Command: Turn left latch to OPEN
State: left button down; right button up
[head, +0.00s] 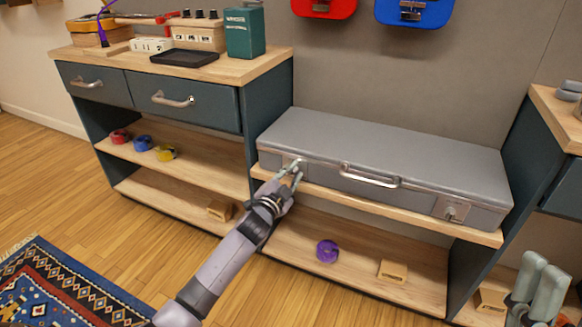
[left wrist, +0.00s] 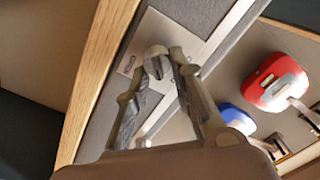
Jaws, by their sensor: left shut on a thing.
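A grey case (head: 390,145) lies closed on the middle wooden shelf, with a handle (head: 370,177) at its front centre. Its left latch (head: 293,161) is partly hidden behind my left gripper (head: 290,172). In the left wrist view the latch is a rounded metal knob (left wrist: 156,55) on a pale plate, between the fingertips of my left gripper (left wrist: 164,66), which is shut on it. The right latch (head: 453,212) is on the front right of the case. My right gripper (head: 540,290) is at the lower right corner, away from the case; its jaw state is unclear.
The shelf edge (head: 395,222) runs just below the latches. A purple tape roll (head: 327,251) and wooden blocks sit on the lower shelf. A drawer cabinet (head: 190,107) stands on the left. Red (head: 325,5) and blue (head: 413,12) cases hang on the wall. A patterned rug (head: 60,290) lies on the floor.

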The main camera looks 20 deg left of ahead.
pick_arm(q)
jog(key=m, duration=0.2)
jog(key=m+p, duration=0.1)
jog(key=shift+d+f+m, duration=0.2)
jog(key=shift+d+m, duration=0.05)
jog(key=shift+m, duration=0.55)
jog(key=shift+f+m, duration=0.2)
jog(key=shift+m, duration=0.9)
jog(key=shift+f+m, duration=0.1)
jog(key=shift+m, duration=0.8)
pick_arm(e)
jog(key=w+a+f+g+h, duration=0.1)
jog(key=w+f+g, duration=0.3)
jog(key=w, duration=0.2)
jog(key=shift+h, duration=0.4)
jog(key=shift+w, duration=0.1)
pick_arm(q)
jog(key=c, duration=1.5)
grip_release()
jog(key=shift+o, duration=0.2)
